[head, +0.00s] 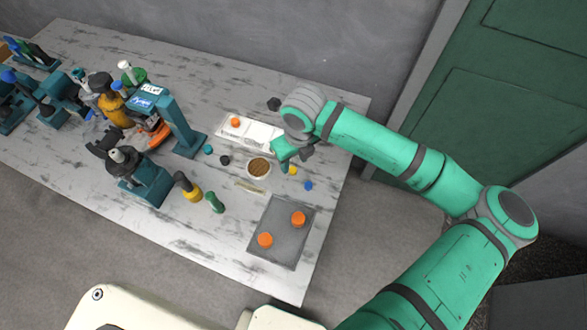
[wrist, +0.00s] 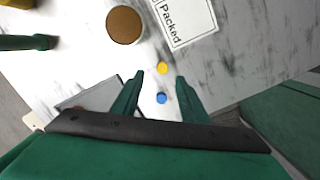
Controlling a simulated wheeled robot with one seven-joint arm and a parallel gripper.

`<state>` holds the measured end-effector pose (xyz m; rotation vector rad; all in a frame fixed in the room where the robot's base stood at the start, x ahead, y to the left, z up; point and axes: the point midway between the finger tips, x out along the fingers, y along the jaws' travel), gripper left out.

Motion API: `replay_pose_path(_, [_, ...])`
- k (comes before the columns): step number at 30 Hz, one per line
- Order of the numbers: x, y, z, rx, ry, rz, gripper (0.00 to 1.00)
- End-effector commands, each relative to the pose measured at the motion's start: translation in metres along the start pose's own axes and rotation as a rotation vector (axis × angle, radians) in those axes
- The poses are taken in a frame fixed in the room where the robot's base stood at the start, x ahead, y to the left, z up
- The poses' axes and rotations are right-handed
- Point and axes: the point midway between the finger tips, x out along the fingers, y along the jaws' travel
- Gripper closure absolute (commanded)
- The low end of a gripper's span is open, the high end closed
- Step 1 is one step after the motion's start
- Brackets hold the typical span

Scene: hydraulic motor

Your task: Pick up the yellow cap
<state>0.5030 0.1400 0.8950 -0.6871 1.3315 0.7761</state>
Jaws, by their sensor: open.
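The yellow cap (wrist: 163,68) is a small round disc on the marbled table, ahead of my fingertips in the wrist view. In the head view the yellow cap (head: 292,170) shows just beside my gripper (head: 290,158). My gripper (wrist: 158,76) is open and empty, with one green finger on each side of the line to the cap. It appears to be above the table and apart from the cap. A blue cap (wrist: 162,98) lies between the fingers in the wrist view, lower than the yellow one; the blue cap (head: 308,186) is also in the head view.
A brown-filled round dish (wrist: 125,25) and a white "Packed" sheet (wrist: 186,20) lie close by. A grey mat (head: 262,252) holds two orange caps. Teal machinery (head: 175,120) stands at the left. The table's right edge is near my gripper.

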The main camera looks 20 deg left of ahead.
Motion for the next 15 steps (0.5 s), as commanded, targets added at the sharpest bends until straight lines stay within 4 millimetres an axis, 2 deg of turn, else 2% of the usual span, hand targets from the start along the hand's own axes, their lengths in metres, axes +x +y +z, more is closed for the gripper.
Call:
replay_pose_path(5, [0.01,-0.002,-0.001,0.005,0.0,0.0,0.6])
replay_pose_path(15, [0.052,-0.004,0.001,0.007,0.0,0.0,0.6])
